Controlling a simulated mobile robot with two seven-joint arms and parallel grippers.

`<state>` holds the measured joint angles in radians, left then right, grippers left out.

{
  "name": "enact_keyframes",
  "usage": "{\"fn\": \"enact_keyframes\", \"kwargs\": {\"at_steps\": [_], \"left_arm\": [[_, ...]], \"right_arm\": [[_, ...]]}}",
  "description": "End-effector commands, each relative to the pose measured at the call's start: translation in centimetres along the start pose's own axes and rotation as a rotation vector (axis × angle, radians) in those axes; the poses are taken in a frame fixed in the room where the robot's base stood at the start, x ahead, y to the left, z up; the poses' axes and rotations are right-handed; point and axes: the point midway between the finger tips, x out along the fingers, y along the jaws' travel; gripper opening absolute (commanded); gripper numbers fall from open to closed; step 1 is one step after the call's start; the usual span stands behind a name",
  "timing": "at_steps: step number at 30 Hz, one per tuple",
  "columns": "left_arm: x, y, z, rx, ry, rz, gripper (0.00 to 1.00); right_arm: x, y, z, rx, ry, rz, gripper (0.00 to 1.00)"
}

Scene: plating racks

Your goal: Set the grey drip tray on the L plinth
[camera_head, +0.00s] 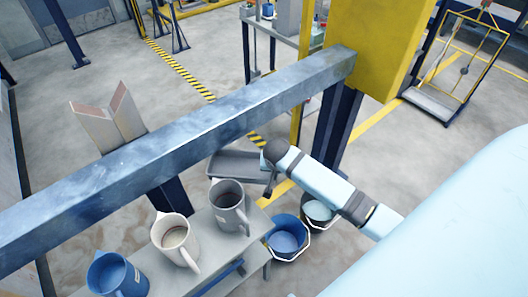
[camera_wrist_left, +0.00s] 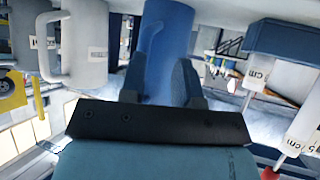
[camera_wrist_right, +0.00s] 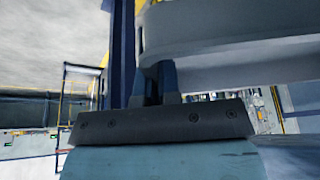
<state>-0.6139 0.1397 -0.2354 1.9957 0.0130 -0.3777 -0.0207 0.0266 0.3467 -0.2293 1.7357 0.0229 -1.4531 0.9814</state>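The left arm is outside the head view. I cannot identify a plinth marked L.
A bench (camera_head: 205,240) holds a grey mug (camera_head: 229,207), a cream mug (camera_head: 176,241) and a blue mug (camera_head: 112,275). The long blue beam (camera_head: 190,140) crosses in front. Two buckets (camera_head: 287,237) stand right of the bench. A V-shaped piece (camera_head: 108,118) rises behind the beam.

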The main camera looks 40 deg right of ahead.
Motion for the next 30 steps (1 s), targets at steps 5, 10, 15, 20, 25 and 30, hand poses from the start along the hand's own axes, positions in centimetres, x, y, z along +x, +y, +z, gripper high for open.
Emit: {"fn": "enact_keyframes", "kwargs": {"at_steps": [5, 10, 15, 20, 25, 30], "left_arm": [[-0.3, 0.0, -0.5, 0.0, 0.002, 0.0, 0.29], [-0.2, 0.0, -0.4, 0.0, 0.002, 0.0, 0.29], [-0.2, 0.0, -0.2, 0.0, -0.002, -0.001, 0.29], [-0.1, 0.0, 0.0, 0.0, -0.004, -0.001, 0.29], [-0.2, 0.0, -0.1, 0.0, -0.005, -0.001, 0.29], [-0.2, 0.0, -0.1, 0.0, -0.004, -0.001, 0.29]], "right_arm": [[-1.2, -2.9, 2.5, -0.001, 0.0, -0.003, 0.0], [0.6, -3.2, 3.7, 0.0, 0.001, 0.003, 0.0], [1.7, -3.3, 4.2, 0.0, 0.001, 0.0, 0.0], [3.2, -3.2, 4.8, 0.0, 0.0, 0.002, 0.0], [5.0, -3.4, 5.8, -0.001, 0.0, 0.001, 0.0], [5.1, -3.5, 5.9, 0.0, 0.001, -0.002, 0.0]]}}
